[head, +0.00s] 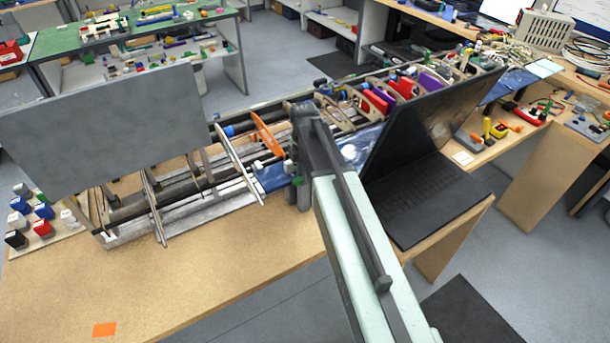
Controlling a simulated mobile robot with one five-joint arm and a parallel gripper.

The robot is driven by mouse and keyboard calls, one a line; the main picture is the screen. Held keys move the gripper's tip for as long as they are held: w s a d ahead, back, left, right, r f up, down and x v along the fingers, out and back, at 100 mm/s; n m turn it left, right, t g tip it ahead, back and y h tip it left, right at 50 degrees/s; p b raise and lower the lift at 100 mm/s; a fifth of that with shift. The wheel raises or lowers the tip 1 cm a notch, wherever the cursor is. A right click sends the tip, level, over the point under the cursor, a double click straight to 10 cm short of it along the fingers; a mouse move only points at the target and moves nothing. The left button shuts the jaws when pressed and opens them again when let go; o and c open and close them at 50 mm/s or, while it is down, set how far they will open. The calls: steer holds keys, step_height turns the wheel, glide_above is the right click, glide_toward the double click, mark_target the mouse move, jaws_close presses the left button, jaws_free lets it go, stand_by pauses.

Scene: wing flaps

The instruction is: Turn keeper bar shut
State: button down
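A wing frame (185,195) with dark spars, pale ribs and one orange rib (266,134) lies on the wooden bench. A large flat grey panel (110,125) stands raised and tilted over its left part. A thin pale bar (238,163) slants across the frame left of my gripper. I cannot tell which piece is the keeper bar, or whether it is shut. My gripper (290,168) is at the frame's middle, beside a blue patch and small white and green parts. My arm hides what is behind it, and the fingertips do not show clearly.
An open black laptop (425,150) stands close to the right of my arm. Small coloured blocks (35,215) sit at the bench's left end. Several ribs and purple and red parts lie behind. The bench front (180,270) is clear except for an orange square (104,330).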

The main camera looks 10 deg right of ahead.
steer(key=shift+m, duration=0.3)
steer(key=m, duration=0.3)
steer(key=shift+w+m, duration=0.1)
steer(key=shift+m, duration=0.2)
steer(key=m, duration=0.4)
steer(key=shift+m, duration=0.3)
steer(key=m, duration=0.9)
stand_by(0.4)
steer(key=c, duration=1.3)
jaws_free()
